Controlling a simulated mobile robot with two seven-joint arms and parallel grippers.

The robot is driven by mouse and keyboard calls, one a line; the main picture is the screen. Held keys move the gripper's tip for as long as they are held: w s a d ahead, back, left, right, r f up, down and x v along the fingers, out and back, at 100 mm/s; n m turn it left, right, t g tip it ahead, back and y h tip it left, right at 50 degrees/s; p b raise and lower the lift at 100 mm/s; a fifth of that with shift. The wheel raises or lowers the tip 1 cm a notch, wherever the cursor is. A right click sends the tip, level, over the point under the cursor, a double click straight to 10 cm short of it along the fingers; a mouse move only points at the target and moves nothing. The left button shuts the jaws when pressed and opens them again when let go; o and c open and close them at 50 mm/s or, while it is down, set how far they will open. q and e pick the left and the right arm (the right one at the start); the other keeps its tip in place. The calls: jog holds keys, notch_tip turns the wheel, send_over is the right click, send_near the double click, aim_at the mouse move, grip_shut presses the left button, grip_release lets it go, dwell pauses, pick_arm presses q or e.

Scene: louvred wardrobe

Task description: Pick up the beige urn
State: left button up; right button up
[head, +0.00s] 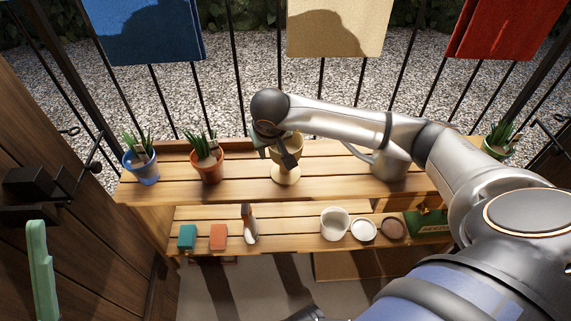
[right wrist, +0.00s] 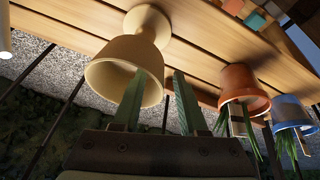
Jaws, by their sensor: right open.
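The beige urn (head: 286,174) stands upright on the upper wooden shelf in the head view, partly covered by my right gripper (head: 279,150). In the right wrist view the urn (right wrist: 120,72) shows its wide open mouth and round foot. My right gripper (right wrist: 158,103) is open, with its two green-grey fingers apart. One finger overlaps the urn's mouth and the other is beside its rim. I cannot tell whether the first finger is inside the mouth. The fingers hold nothing.
A terracotta pot (head: 208,168) and a blue pot (head: 143,170) with plants stand left of the urn. A grey-white can (head: 390,168) stands to the right under my arm. The lower shelf holds a white pot (head: 334,223) and small items. Railing bars (head: 237,70) rise behind.

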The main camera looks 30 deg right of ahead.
jog(key=shift+w+d+f, duration=0.1)
jog(key=shift+w+f, duration=0.05)
jog(key=shift+f, duration=0.25)
grip_shut()
dwell(1.2)
